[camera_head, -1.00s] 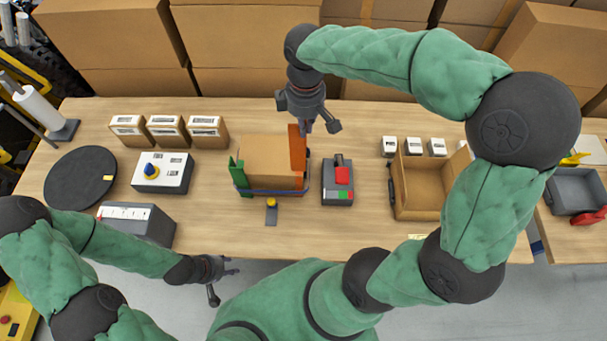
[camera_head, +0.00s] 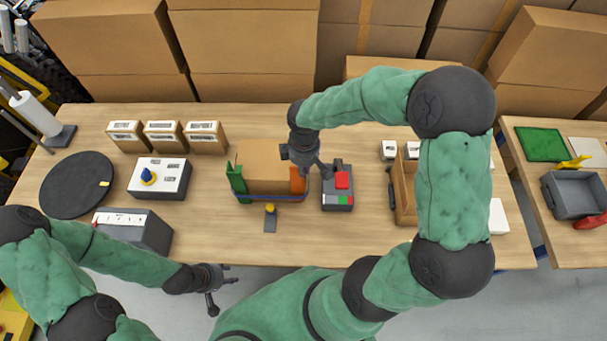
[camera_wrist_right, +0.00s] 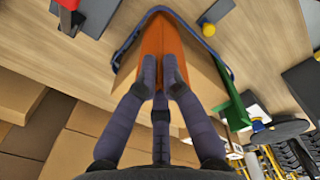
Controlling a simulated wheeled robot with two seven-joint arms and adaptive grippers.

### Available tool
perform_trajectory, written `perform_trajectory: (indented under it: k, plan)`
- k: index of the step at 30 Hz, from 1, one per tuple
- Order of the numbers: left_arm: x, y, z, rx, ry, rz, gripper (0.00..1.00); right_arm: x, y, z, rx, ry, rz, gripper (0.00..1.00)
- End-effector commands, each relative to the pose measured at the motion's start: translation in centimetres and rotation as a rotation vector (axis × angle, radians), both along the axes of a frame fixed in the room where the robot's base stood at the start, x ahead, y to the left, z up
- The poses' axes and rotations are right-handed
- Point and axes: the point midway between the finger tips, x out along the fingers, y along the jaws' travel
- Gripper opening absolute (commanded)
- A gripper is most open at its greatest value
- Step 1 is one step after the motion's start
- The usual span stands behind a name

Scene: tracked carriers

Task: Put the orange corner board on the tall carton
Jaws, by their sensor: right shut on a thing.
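The tall carton (camera_head: 265,156) stands mid-table with a blue strap (camera_head: 280,198) around its lower part. A green corner board (camera_head: 238,182) is at its left corner. The orange corner board (camera_head: 298,182) is at its near right corner, partly hidden by my right gripper (camera_head: 312,168). In the right wrist view my right gripper (camera_wrist_right: 160,80) is shut on the orange corner board (camera_wrist_right: 161,42). The board lies along the carton's edge and appears inside the strap loop (camera_wrist_right: 124,48); its exact contact is unclear. My left gripper (camera_head: 222,287) is open and empty off the table's front edge.
A grey device with a red part (camera_head: 338,198) stands close to the carton's right. A yellow knob (camera_head: 270,209) is in front. An open box (camera_head: 405,205) stands further right. A white-topped box with a blue knob (camera_head: 160,177) and a black disc (camera_head: 77,185) are left.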

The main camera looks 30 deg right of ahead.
Motion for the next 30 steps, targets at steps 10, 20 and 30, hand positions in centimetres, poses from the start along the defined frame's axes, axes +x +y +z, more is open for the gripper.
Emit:
perform_trajectory:
  k: [10,20,30]
  plan:
    - [0.0,0.0,-0.6,0.0,0.0,0.0,0.4,-0.1,0.0,-3.9,0.0,0.001,0.0,0.0]
    - [0.0,0.0,-0.8,0.0,0.0,0.0,0.4,0.0,0.0,-4.1,0.0,0.001,0.0,0.0]
    - [0.0,0.0,-0.8,0.0,0.0,0.0,0.4,-0.1,0.0,-4.1,0.0,0.001,0.0,0.32]
